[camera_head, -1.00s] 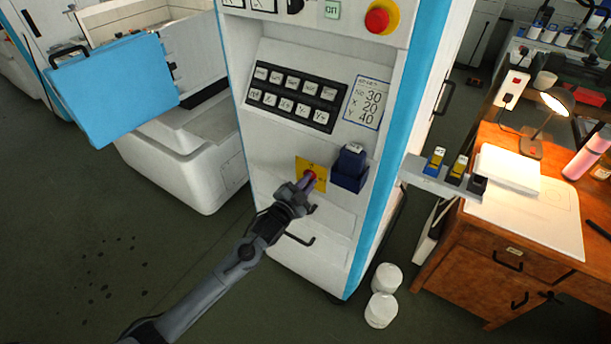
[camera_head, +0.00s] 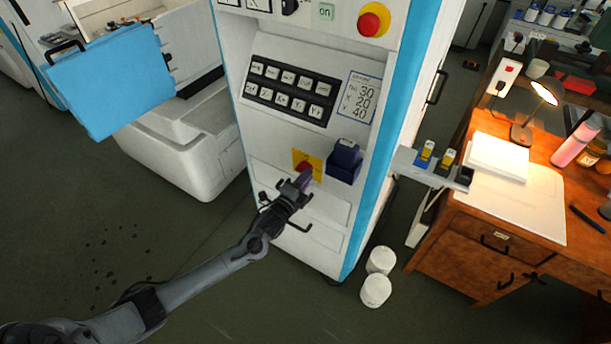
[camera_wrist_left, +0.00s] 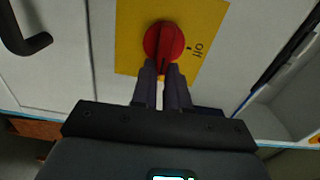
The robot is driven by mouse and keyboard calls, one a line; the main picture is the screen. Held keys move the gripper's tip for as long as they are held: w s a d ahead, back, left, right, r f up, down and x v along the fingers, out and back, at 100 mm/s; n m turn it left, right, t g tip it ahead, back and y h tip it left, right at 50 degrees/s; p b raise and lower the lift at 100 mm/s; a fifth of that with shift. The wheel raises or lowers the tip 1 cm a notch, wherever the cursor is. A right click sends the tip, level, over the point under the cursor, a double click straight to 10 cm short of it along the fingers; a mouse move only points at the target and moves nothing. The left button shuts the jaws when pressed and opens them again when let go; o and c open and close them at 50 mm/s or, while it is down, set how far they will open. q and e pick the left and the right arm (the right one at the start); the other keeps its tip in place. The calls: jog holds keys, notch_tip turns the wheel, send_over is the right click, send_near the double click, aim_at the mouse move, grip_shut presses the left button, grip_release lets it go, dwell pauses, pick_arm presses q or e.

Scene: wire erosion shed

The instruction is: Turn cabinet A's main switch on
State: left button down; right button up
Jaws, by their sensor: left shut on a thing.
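Cabinet A's main switch is a red rotary knob (camera_head: 304,166) on a yellow plate (camera_head: 299,157), low on the front of the white and blue cabinet. In the left wrist view the knob (camera_wrist_left: 164,40) has a raised grip, and "off" is printed on the yellow plate (camera_wrist_left: 211,25) to its right. My left gripper (camera_head: 304,180) is at the knob from the front. Its two dark fingers (camera_wrist_left: 161,72) are shut on the knob's grip and hide part of it. My right gripper does not show.
A dark blue box (camera_head: 344,162) sits right of the switch plate. A black handle (camera_head: 297,227) is on the panel below. A small shelf (camera_head: 415,166) sticks out from the cabinet's right side. White tubs (camera_head: 376,291) stand on the floor, and a wooden desk (camera_head: 475,240) is further right.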

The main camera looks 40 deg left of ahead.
pick_arm(q)
jog(key=shift+f+m, duration=0.1)
jog(key=shift+m, duration=0.2)
jog(key=c, duration=1.1)
grip_release()
jog(key=shift+s, duration=0.1)
jog(key=shift+s+d+p, duration=0.2)
jog(key=shift+s+p, duration=0.1)
jog(key=shift+s, duration=1.45)
jog(key=shift+s+d+p, duration=0.2)
jog(key=shift+s+p, duration=0.05)
jog(key=shift+s, duration=1.55)
jog(key=shift+s+d+p, duration=0.2)
jog(key=shift+s+p, duration=0.1)
jog(key=shift+s, duration=1.45)
